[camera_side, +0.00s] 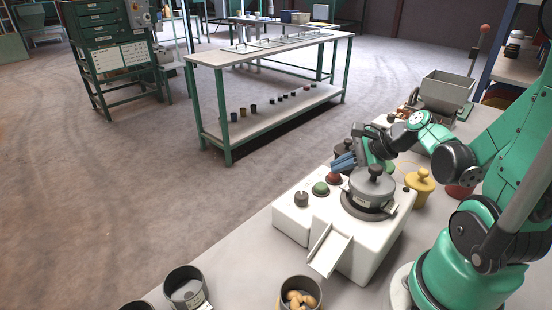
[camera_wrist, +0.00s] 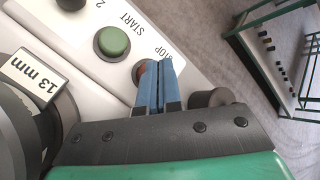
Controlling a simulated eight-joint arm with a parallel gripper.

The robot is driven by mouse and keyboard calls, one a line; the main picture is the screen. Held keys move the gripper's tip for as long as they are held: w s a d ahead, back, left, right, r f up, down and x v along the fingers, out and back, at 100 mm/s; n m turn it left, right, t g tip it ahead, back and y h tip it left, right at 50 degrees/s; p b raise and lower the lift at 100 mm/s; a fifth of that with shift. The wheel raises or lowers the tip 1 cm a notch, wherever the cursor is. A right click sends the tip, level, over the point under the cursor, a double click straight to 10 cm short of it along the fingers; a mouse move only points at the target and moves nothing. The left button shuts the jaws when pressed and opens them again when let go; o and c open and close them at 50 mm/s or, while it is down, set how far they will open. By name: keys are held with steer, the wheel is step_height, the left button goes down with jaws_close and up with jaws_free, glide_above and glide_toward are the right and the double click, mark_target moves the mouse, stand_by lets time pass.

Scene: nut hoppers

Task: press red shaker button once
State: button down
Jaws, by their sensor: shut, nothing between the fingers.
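The white shaker (camera_side: 338,235) stands on the bench, with a grey lidded bowl (camera_side: 371,187) on top. Its red button (camera_side: 333,178) sits beside the green button (camera_side: 320,188) on the panel. In the wrist view the red button (camera_wrist: 139,72), by the word STOP, is mostly hidden by my fingers, and the green button (camera_wrist: 112,42) is by START. My gripper (camera_side: 337,161) has its blue fingers shut with nothing between them. In the wrist view the gripper (camera_wrist: 158,62) overlaps the red button. I cannot tell whether the tips touch it.
A dark knob (camera_side: 301,198) is on the panel left of the green button. A white chute (camera_side: 328,250) sticks out in front. A yellow lidded pot (camera_side: 419,187) stands right of the shaker. A grey bowl of nuts (camera_side: 300,294) and a grey cup (camera_side: 185,288) are in front.

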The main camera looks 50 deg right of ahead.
mark_target(340, 176)
steer(key=shift+r, duration=0.2)
steer(key=shift+r, duration=2.5)
steer(key=a+n, duration=0.2)
steer(key=n, duration=0.2)
steer(key=a+n+g, duration=0.1)
steer(key=a+n, duration=0.1)
steer(key=n, duration=0.2)
steer(key=w+a+n+g, duration=0.1)
steer(key=a+n, duration=0.1)
steer(key=n, duration=0.2)
steer(key=shift+a+f+n+h, duration=0.3)
steer(key=shift+f+n, duration=0.05)
steer(key=shift+n, duration=0.05)
steer(key=a+n, duration=0.1)
steer(key=n, duration=0.2)
steer(key=a+n, duration=0.1)
steer(key=n, duration=0.2)
steer(key=a+r+n+h, duration=0.1)
steer(key=a+n, duration=0.1)
steer(key=n, duration=0.2)
steer(key=shift+w, duration=0.1)
steer(key=shift+a+r+n, duration=0.1)
steer(key=shift+a+n, duration=0.3)
steer(key=shift+n, duration=0.5)
